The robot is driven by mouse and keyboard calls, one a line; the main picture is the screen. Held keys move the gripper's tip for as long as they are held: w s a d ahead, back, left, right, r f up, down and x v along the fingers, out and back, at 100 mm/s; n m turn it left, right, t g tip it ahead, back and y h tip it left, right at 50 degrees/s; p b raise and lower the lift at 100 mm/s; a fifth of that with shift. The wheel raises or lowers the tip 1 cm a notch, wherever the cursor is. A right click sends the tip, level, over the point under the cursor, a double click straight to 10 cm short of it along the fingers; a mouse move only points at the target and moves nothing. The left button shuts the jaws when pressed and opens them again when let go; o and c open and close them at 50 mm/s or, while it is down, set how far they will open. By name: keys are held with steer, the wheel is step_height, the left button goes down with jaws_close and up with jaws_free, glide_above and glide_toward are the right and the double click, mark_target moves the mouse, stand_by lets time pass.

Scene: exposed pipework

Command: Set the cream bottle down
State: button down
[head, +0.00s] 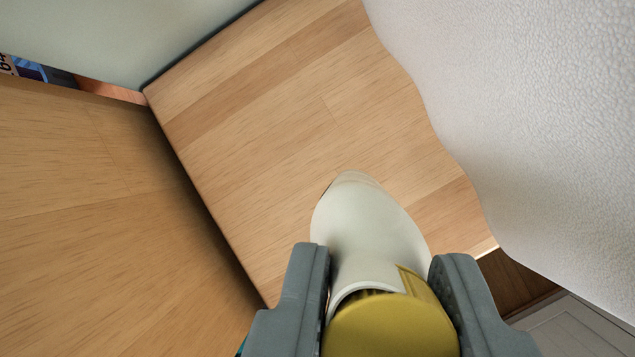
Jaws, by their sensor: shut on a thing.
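The cream bottle (364,222) is in the lower middle of the head view, with a yellow round end (390,326) towards the camera. My gripper (384,265) is shut on it, one grey finger on each side. The bottle's far, rounded end is over a light wooden surface (300,110). I cannot tell whether the bottle touches that surface.
A large white textured object (540,120) fills the right side. A wooden panel (90,190) stands at the left. A pale grey-green surface (130,35) borders the top left. The wood beyond the bottle is bare. A darker gap (515,280) shows at lower right.

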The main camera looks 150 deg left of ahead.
steer(key=shift+f, duration=3.6)
steer(key=c, duration=1.1)
jaws_free()
steer(key=shift+f, duration=0.1)
